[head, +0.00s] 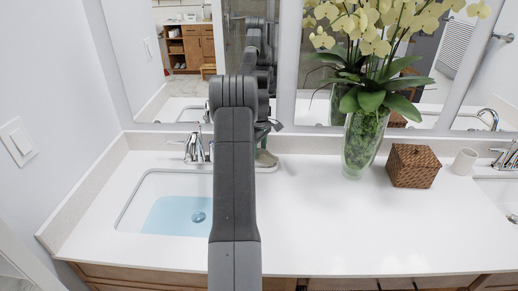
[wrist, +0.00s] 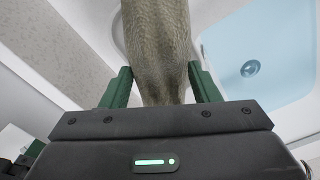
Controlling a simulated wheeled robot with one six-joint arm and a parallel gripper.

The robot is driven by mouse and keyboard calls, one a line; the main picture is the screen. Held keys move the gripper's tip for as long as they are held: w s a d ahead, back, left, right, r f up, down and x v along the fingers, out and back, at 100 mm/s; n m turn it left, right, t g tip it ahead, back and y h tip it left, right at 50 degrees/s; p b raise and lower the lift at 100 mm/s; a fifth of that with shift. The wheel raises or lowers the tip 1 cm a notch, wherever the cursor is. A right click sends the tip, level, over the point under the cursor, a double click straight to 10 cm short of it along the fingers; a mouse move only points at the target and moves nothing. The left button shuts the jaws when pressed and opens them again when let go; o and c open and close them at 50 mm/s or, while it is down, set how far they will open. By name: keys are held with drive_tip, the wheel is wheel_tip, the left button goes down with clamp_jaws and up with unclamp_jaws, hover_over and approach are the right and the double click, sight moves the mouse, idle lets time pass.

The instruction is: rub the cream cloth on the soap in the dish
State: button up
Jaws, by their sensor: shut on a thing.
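The cloth (wrist: 158,45), dull olive-cream and textured, hangs between the two green fingers of my gripper (wrist: 161,82) in the wrist view. My gripper is shut on it. In the head view my arm hides most of the gripper (head: 263,138), and a small part of the cloth (head: 266,158) shows just right of the arm, low over the counter behind the sink. A pale rim beside the cloth in the wrist view may be the dish, but I cannot tell. The soap is not visible; I cannot tell whether the cloth touches it.
A sink (head: 160,205) with bluish water lies at the left, with a chrome faucet (head: 194,146) behind it. A glass vase (head: 364,145) with orchids, a woven box (head: 412,166) and a cup (head: 464,161) stand to the right. The front middle counter (head: 340,230) is clear. Mirrors stand behind.

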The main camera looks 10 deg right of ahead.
drive_tip(key=shift+f, duration=0.6)
idle(1.3)
drive_tip(key=shift+r, duration=0.15)
drive_tip(key=shift+r+p, duration=1.95)
drive_tip(key=shift+r, duration=1.5)
